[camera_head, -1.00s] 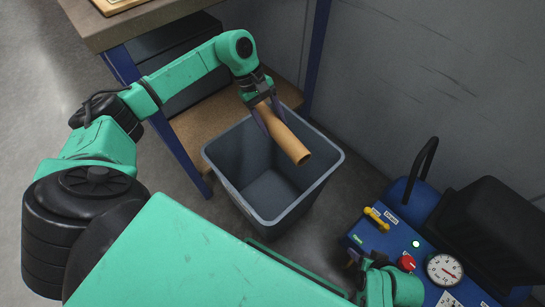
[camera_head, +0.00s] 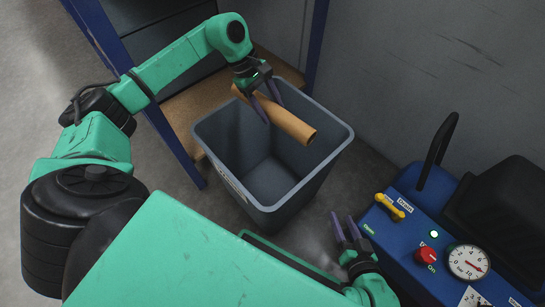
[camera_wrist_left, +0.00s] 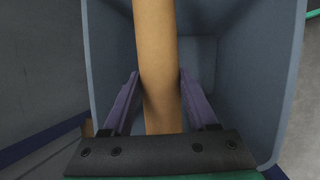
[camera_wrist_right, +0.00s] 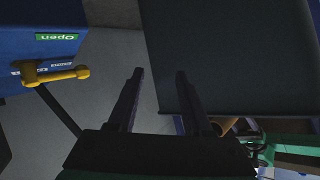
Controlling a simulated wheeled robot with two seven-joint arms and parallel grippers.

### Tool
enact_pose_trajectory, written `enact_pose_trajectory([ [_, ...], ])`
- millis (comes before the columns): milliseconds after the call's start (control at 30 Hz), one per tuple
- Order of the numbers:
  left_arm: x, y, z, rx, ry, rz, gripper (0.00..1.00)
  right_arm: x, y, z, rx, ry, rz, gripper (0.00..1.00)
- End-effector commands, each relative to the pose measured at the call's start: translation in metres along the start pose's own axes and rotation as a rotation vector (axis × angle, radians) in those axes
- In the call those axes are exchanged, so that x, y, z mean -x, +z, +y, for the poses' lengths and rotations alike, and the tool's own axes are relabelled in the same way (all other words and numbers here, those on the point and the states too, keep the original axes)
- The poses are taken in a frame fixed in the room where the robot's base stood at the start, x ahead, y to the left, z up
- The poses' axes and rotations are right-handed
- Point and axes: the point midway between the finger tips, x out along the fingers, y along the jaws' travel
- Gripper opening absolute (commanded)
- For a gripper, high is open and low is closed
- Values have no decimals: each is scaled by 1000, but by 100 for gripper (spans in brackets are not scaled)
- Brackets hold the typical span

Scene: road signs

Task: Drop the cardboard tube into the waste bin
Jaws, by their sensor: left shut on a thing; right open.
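The brown cardboard tube (camera_head: 290,122) is held over the opening of the grey waste bin (camera_head: 215,170), tilted down toward the right in the head view. My left gripper (camera_head: 265,108) is shut on the tube. In the left wrist view the tube (camera_wrist_left: 158,60) runs between the fingers (camera_wrist_left: 155,95), with the bin's walls (camera_wrist_left: 265,80) around and below it. My right gripper (camera_head: 345,228) is open and empty, just right of the bin. In the right wrist view its fingers (camera_wrist_right: 158,85) stand apart beside the bin's dark outer wall (camera_wrist_right: 230,60).
A blue machine (camera_head: 440,235) with a yellow valve handle (camera_head: 390,206), red knob (camera_head: 425,256) and gauge (camera_head: 468,262) stands at the right. A blue-legged workbench (camera_head: 172,135) with a wooden lower shelf (camera_head: 190,103) is behind the bin at left. A grey wall closes the back.

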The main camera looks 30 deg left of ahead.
Motion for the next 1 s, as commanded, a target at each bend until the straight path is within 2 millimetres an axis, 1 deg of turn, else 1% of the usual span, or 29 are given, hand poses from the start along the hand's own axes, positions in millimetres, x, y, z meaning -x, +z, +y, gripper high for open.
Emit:
enact_pose_trajectory([
  [233,0,0,0,0,1,0,0,0,0,-1,-2,-2,8,50],
  [267,0,0,0,0,1,0,70,0,0,-1,-2,-2,8,50],
  [300,0,0,0,0,1,0,86,0,0,-1,-2,-2,8,50],
  [333,0,0,0,0,1,0,94,0,0,-1,-2,-2,8,50],
  [600,0,0,0,0,0,0,94,0,0,0,-1,-1,8,50],
  [700,6,0,0,0,1,1,94,1,-1,0,1,0,-3,50],
  [767,16,0,1,0,3,2,94,2,-5,2,8,8,-29,50],
  [867,41,1,2,1,5,3,94,6,-11,8,25,29,-94,50],
  [1000,83,1,2,2,5,2,94,17,-18,19,47,69,-215,50],
])
